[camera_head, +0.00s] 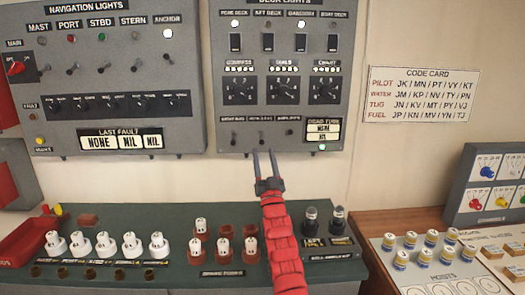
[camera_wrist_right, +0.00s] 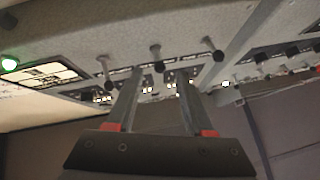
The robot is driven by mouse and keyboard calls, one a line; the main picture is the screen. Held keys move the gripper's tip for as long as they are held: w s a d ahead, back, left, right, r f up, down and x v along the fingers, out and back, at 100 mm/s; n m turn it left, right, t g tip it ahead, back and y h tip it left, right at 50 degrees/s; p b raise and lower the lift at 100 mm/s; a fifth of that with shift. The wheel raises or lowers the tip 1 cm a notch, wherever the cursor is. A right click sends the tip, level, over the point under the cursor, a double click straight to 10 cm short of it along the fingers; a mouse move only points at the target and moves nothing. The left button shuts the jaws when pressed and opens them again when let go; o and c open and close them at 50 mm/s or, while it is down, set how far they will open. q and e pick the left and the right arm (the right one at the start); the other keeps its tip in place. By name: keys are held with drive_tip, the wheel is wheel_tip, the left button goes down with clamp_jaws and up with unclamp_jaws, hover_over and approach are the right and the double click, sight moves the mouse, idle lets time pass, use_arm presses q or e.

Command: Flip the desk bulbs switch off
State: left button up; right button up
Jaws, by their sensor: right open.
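Three small toggle switches sit in a row along the bottom of the deck lights panel (camera_head: 297,110). Their labels are too small to read surely, so I cannot tell which is the desk bulbs switch. The middle toggle (camera_head: 262,136) is just above my right gripper (camera_head: 264,153) in the head view. In the wrist view the middle toggle (camera_wrist_right: 157,58) hangs between and beyond the open fingertips of the right gripper (camera_wrist_right: 156,78), with no clear contact. The other toggles (camera_wrist_right: 106,72) and (camera_wrist_right: 215,50) are to either side, outside the fingers. My left gripper is out of view.
The navigation lights panel (camera_head: 110,125) is to the left, with toggles and dials. Below is a green console (camera_head: 120,215) with white and brown knobs and two black-topped posts. A code card (camera_head: 421,96) is on the wall at right. A lit green lamp (camera_wrist_right: 9,63) sits beside a display.

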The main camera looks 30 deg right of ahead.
drive_tip(key=b+v, duration=0.1)
drive_tip(key=v, duration=0.6)
idle(0.5)
